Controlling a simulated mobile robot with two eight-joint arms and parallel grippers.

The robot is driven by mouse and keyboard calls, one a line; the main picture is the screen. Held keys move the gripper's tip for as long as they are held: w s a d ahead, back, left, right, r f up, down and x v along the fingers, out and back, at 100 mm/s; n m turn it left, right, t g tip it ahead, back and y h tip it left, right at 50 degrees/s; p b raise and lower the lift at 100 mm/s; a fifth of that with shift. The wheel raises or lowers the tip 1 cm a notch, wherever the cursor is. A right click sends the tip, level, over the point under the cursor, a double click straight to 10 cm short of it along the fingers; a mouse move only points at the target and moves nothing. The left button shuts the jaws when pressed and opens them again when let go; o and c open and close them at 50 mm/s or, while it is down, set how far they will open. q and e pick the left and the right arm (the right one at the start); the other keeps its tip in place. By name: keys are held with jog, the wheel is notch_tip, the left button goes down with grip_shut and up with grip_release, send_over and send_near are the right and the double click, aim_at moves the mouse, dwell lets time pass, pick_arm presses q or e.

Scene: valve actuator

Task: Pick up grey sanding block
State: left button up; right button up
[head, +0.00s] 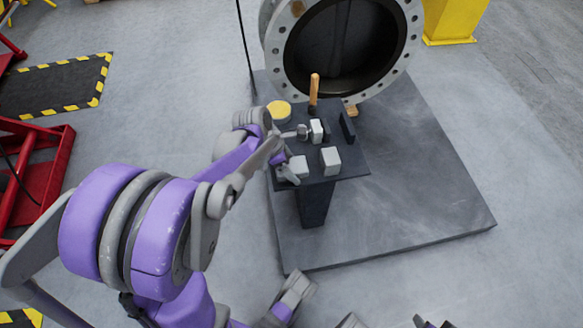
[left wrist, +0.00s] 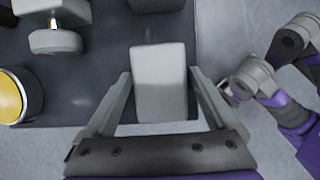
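A light grey block (left wrist: 160,82), which I take for the sanding block, lies on the dark table near its left edge. It also shows in the head view (head: 299,167), partly hidden by my gripper. My left gripper (left wrist: 160,75) is open, with one finger on each side of the block and a visible gap to each. In the head view the left gripper (head: 288,162) is at the table's left edge. Parts of my right arm (head: 290,297) show at the bottom of the head view; whether its gripper is open or shut is unclear.
A large flanged pipe (head: 407,55) stands behind.

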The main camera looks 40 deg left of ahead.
aim_at(291, 165)
pick_arm(q)
jog(key=c, duration=1.2)
jog(key=shift+o, duration=0.2)
notch_tip(291, 165, up, 10)
jog(key=p, duration=0.3)
jog(key=shift+r+p, duration=0.25)
jog(key=shift+p, duration=0.15)
